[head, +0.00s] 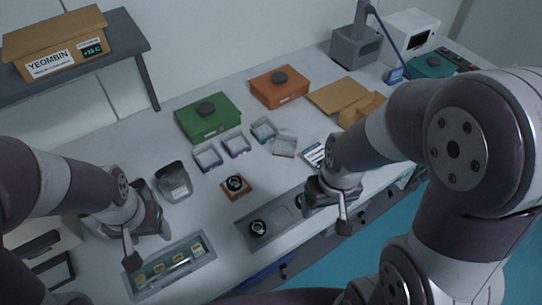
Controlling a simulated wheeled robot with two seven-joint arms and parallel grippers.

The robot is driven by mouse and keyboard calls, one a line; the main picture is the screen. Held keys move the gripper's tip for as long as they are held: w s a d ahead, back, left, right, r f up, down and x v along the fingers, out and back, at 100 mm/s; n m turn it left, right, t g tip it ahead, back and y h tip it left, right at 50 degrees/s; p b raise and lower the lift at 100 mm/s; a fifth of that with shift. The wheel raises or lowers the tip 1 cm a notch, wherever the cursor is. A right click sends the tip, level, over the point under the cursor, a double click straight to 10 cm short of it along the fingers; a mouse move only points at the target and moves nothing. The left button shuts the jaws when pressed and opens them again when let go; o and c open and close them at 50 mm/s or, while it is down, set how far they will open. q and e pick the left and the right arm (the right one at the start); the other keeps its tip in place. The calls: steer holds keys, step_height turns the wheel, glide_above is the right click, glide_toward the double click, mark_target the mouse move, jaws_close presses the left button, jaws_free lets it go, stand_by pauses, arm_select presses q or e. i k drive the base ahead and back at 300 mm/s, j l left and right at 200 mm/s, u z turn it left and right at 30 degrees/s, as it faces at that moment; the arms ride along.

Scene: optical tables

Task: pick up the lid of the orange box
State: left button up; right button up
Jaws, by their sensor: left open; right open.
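The orange box (279,91) stands toward the back of the table, and its lid is on it with a dark round knob (280,77) on top. My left gripper (130,256) is at the front left, beside a grey tray, and is well apart from the orange box. My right gripper (343,222) is at the front right, near the right end of a grey recessed tray, also apart from the box. Both grippers are open and seem empty; their fingertips look small and dim here.
A green box (207,120) with a similar knob stands left of the orange box. Several small clear containers (236,144) lie in front of the boxes. Brown cardboard (340,95) lies to the right. A grey tray (203,256) holds small pieces. A cardboard box (60,55) sits on a shelf.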

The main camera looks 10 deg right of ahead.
mark_target(285, 145)
steer(key=i+l, duration=0.1)
steer(key=l, duration=0.5)
steer(key=i+l+u, duration=0.1)
steer(key=l, duration=0.5)
steer(key=i+l, duration=0.15)
steer(key=l, duration=0.45)
steer(key=u, duration=0.45)
steer(key=l+u, duration=0.15)
steer(key=u, duration=0.7)
steer(key=l+u, duration=0.1)
steer(key=u, duration=0.3)
